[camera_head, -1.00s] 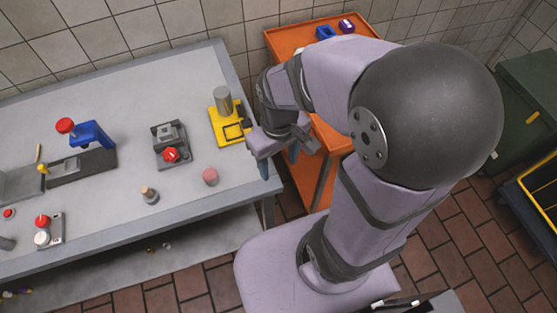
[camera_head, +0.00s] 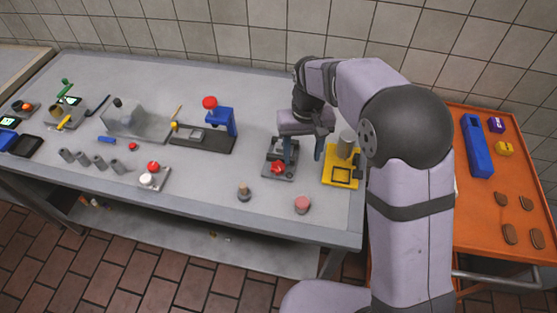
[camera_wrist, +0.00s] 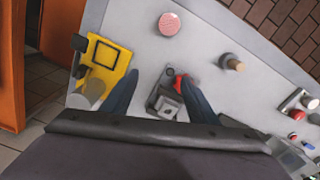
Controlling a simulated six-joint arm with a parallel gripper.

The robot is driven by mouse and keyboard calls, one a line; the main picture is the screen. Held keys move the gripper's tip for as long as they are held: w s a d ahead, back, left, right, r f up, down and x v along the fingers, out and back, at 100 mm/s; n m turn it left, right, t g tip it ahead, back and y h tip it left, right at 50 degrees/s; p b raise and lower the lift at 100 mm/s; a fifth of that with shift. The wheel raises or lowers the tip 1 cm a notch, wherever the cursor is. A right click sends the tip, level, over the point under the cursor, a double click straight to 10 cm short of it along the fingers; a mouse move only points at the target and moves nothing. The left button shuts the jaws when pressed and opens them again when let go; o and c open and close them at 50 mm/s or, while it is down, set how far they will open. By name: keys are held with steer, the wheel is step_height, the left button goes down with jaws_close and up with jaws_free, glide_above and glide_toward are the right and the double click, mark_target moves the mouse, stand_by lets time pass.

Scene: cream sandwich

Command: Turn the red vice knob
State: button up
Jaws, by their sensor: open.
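The small grey vice (camera_head: 271,156) stands on the grey workbench, with the red vice knob (camera_head: 278,168) on its front side. In the wrist view the vice (camera_wrist: 165,105) and the red knob (camera_wrist: 181,79) show between my two fingers, the knob closer to the right finger. My gripper (camera_head: 303,157) is open and empty. It points down above and slightly right of the vice in the head view, its left finger overlapping the vice. In the wrist view my gripper (camera_wrist: 161,77) spans the vice. I cannot tell the exact height of the fingertips above the knob.
The yellow fixture with a grey cylinder (camera_head: 340,180) stands close to the right of the vice. A blue press with a red top (camera_head: 222,122) stands to the left. A pink round piece (camera_head: 302,205) and a small stamp-like piece (camera_head: 244,193) lie in front. An orange cart (camera_head: 470,225) is at right.

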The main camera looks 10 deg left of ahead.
glide_above(278, 166)
steer(key=shift+f, duration=0.45)
steer(key=shift+f+p, duration=1.5)
steer(key=shift+f, duration=2.2)
steer(key=shift+c, duration=0.2)
steer(key=c, duration=1)
